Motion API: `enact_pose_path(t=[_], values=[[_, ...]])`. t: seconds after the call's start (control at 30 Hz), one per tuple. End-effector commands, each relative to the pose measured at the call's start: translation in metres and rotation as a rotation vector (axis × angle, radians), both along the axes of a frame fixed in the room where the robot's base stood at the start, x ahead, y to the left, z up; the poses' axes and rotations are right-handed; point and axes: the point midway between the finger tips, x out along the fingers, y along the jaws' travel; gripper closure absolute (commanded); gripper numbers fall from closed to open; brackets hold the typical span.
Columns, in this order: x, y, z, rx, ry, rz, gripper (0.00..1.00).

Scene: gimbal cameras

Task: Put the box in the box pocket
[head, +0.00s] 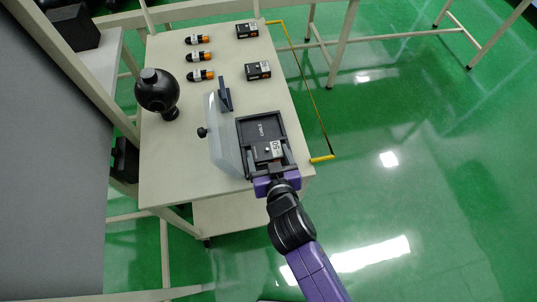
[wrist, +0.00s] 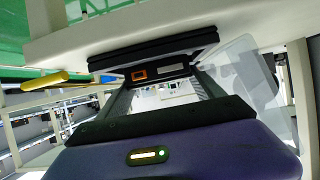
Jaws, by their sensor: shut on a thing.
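A black square tray with raised edges (head: 262,122), which looks like the box pocket, lies at the front right of the table. My gripper (head: 270,158) reaches over its near end and is shut on a small black box (head: 266,150) with a pale label. The box is over or inside the near part of the tray; I cannot tell whether it touches the floor of it. In the wrist view the box (wrist: 158,74) shows its dark end with an orange mark, between my fingers (wrist: 160,92). The dark tray edge (wrist: 150,48) is just beyond it.
Two similar black boxes (head: 258,70) (head: 247,30) and three black-and-orange items (head: 200,75) stand farther back. A clear panel (head: 222,140), a dark upright piece (head: 225,94) and a round black object (head: 157,90) are left.

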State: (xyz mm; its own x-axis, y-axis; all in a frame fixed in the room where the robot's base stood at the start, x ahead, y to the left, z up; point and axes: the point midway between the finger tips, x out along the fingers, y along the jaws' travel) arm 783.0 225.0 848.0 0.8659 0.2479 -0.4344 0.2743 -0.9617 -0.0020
Motion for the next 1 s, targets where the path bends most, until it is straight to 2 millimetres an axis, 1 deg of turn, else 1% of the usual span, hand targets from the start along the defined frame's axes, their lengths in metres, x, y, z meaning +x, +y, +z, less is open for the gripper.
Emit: enact_pose_path(t=[0.1, 0.3, 0.43, 0.47, 0.5, 0.77, 0.87, 0.93, 1.0], values=[[0.0, 0.0, -0.006, 0.001, -0.001, 0.001, 0.7], [0.0, 0.0, -0.005, 0.002, -0.002, 0.0, 0.7], [0.0, 0.0, -0.009, 0.002, -0.002, 0.0, 0.7], [0.0, 0.0, -0.009, 0.002, -0.001, 0.0, 0.21], [0.0, 0.0, -0.008, 0.002, -0.001, 0.0, 0.14], [0.0, 0.0, -0.008, 0.001, -0.001, 0.001, 0.14], [0.0, 0.0, -0.004, 0.001, -0.001, 0.001, 0.14], [-0.005, -0.001, -0.004, 0.0, 0.0, 0.0, 0.14], [-0.014, -0.004, 0.0, 0.0, 0.0, 0.001, 0.14]])
